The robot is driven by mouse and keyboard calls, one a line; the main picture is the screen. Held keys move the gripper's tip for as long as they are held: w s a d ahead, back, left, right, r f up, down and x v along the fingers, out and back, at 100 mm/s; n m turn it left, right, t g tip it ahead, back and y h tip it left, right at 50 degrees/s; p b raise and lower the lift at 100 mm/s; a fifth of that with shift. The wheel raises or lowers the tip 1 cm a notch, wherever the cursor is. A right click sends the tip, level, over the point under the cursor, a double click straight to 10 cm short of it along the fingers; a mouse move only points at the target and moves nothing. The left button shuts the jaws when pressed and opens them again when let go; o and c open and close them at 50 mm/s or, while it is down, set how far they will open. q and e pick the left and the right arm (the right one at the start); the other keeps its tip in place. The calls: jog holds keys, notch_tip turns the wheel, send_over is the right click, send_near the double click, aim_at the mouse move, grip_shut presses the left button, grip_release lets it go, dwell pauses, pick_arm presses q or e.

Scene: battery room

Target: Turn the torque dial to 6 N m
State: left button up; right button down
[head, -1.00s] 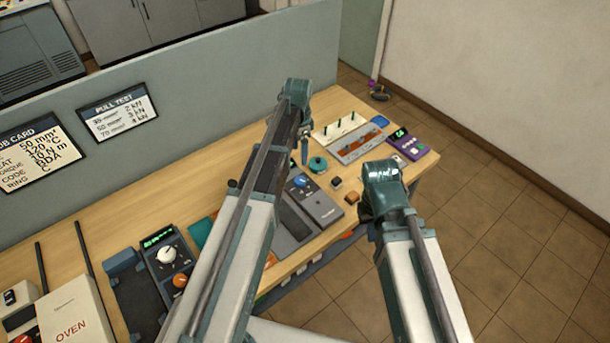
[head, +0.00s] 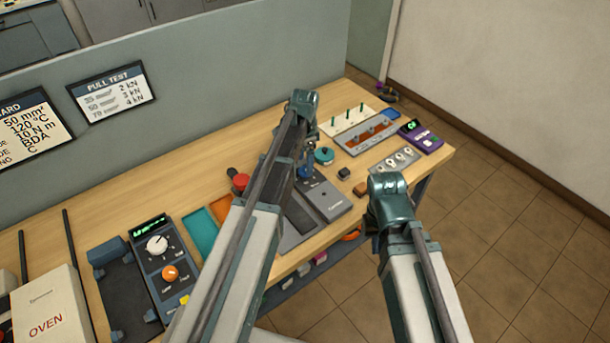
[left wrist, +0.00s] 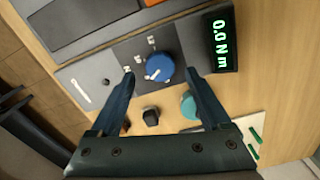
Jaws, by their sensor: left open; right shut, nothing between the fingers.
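The torque dial (left wrist: 159,68) is a round blue knob with a white pointer mark on a dark grey tester panel (left wrist: 98,68) in the left wrist view. In the head view the left gripper (head: 305,168) points down over the tester (head: 328,200) and mostly hides the dial. My right gripper (head: 370,218) is shut and empty, near the bench's front edge, right of the tester.
A teal round knob (head: 324,155) and a small black block (head: 344,173) stand close by the tester. A red button (head: 240,181) is left of it. A purple meter (head: 421,137) is at the bench's right end. The partition (head: 200,105) rises behind the bench.

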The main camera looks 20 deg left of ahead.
aim_at(305, 170)
pick_arm(q)
jog(key=shift+f+b, duration=1.05)
jog(key=shift+f, duration=0.55)
pick_arm(e)
notch_tip(305, 170, down, 3)
jog(key=shift+f, duration=0.1)
pick_arm(q)
jog(key=shift+c, duration=0.3)
grip_shut()
